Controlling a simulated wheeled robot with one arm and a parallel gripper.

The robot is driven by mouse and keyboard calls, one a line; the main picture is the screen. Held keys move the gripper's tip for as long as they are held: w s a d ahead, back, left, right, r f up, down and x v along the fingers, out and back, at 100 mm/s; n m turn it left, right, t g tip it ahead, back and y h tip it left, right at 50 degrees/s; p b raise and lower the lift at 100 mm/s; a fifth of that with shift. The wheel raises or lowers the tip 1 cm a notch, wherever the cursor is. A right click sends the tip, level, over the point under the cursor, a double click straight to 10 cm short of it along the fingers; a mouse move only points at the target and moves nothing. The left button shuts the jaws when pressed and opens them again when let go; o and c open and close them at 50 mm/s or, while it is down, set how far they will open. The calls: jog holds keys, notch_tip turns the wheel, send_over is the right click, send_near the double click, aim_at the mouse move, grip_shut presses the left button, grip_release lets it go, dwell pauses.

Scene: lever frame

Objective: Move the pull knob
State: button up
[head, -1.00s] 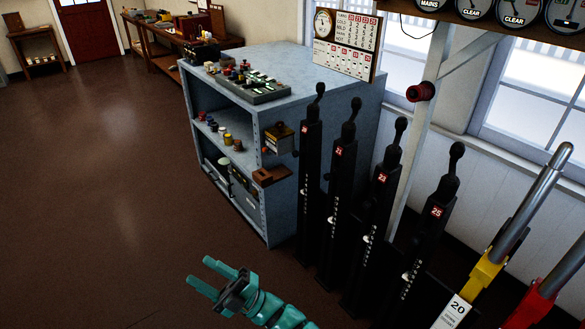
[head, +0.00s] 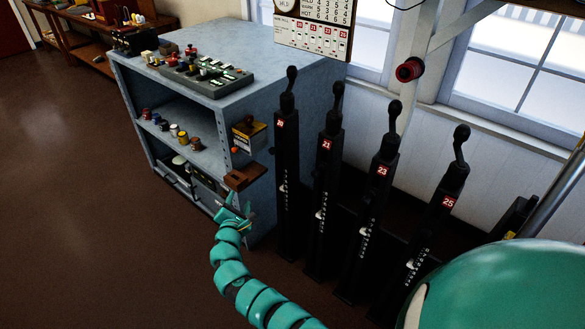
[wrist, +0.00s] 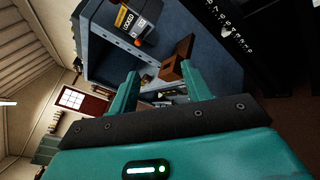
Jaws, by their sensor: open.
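No label marks a pull knob, so I cannot tell which knob is meant. A dark red round knob (head: 410,69) sits on the white post behind the levers. A small orange-red knob (head: 234,150) shows at the yellow-black box (head: 250,133) on the cabinet's end; the wrist view shows this box (wrist: 133,20) reading "LOCKED". Below it a brown wooden piece (head: 245,177) juts from the cabinet. My gripper (head: 236,210) is open just below the wooden piece. In the wrist view the wooden piece (wrist: 178,60) shows beyond the fingertips (wrist: 162,84), seemingly untouched.
Several black levers, such as number 21 (head: 326,146), stand right of my gripper. The grey-blue cabinet (head: 285,70) holds jars and a switch panel (head: 205,72). The brown floor (head: 80,200) at left is clear. My green arm covers the lower right.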

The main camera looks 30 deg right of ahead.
jog(key=s+d+r+m+g+h, duration=0.1)
jog(key=s+d+g+h, duration=0.2)
jog(key=d+h, duration=0.25)
jog(key=m+g+h, duration=0.1)
jog(key=g+h, duration=0.2)
jog(key=g, duration=0.1)
send_near(313, 176)
jog(key=b+x, duration=0.1)
jog(key=x, duration=0.9)
jog(key=shift+w+d+r, duration=0.1)
jog(key=shift+w+d, duration=0.1)
jog(key=shift+d, duration=0.25)
